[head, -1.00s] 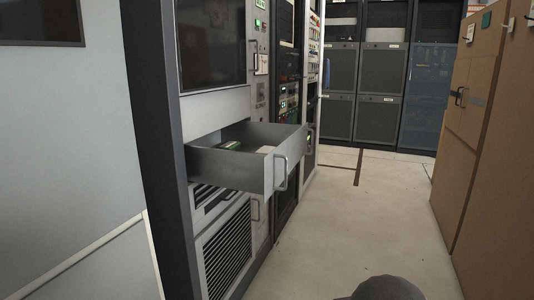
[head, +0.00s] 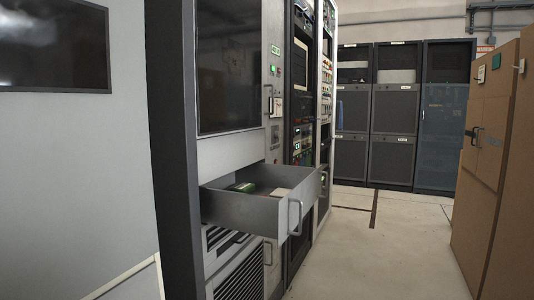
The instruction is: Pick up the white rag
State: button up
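A grey metal drawer (head: 246,213) stands pulled out of the rack on the left, with a handle on its front. Inside it lies a small pale, whitish item (head: 281,192), mostly hidden by the drawer's front and side walls. I cannot tell for sure whether it is the white rag. A dark green item (head: 243,187) lies to its left in the drawer. My gripper is not in view.
Grey transmitter racks (head: 173,150) line the left side. Dark cabinets (head: 393,120) stand at the back. Brown cabinets (head: 490,170) stand on the right. The pale floor (head: 390,255) between them is clear.

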aim_at(279, 192)
jog(key=z, duration=0.55)
jog(key=k, duration=0.65)
jog(key=z, duration=0.75)
jog(key=i, duration=1.65)
jog(key=u, duration=0.9)
